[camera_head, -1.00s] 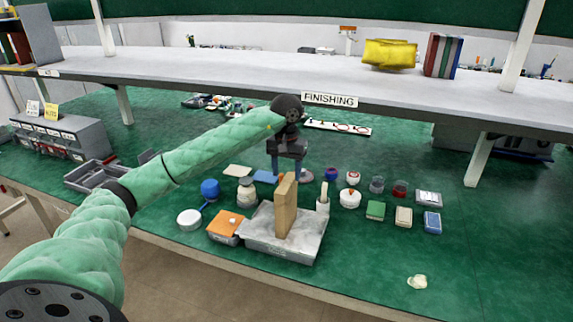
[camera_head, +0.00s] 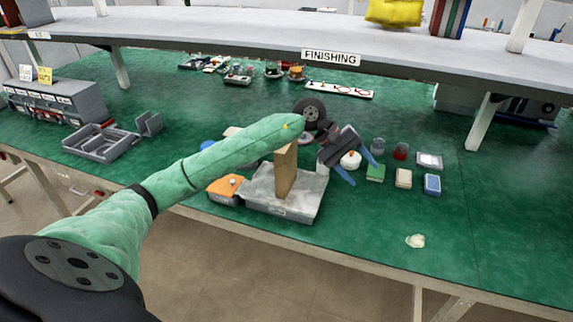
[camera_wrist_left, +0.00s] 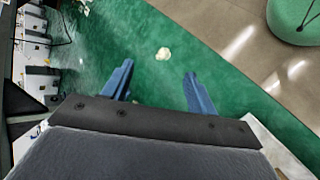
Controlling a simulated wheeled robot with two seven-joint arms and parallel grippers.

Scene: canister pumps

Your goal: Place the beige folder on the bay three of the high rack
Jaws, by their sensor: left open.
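A beige upright block-like thing (camera_head: 285,178), likely the beige folder, stands on edge in a grey tray (camera_head: 262,204) near the bench front. My green-sleeved arm hides part of its upper end. My left gripper (camera_head: 360,168) is open and empty, tilted, to the right of the tray and apart from the folder. Its two blue fingers also show spread in the left wrist view (camera_wrist_left: 158,70), with green bench between them. The folder cannot be made out in the wrist view. No bay marked three is readable. My right gripper is not in view.
A raised shelf (camera_head: 220,38) labelled FINISHING runs across the back, with a yellow bundle (camera_head: 394,11) and binders (camera_head: 451,17) on it. Small boxes (camera_head: 403,178) stand right of the gripper. A cream lump (camera_head: 415,241) lies on the open green bench (camera_head: 500,230).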

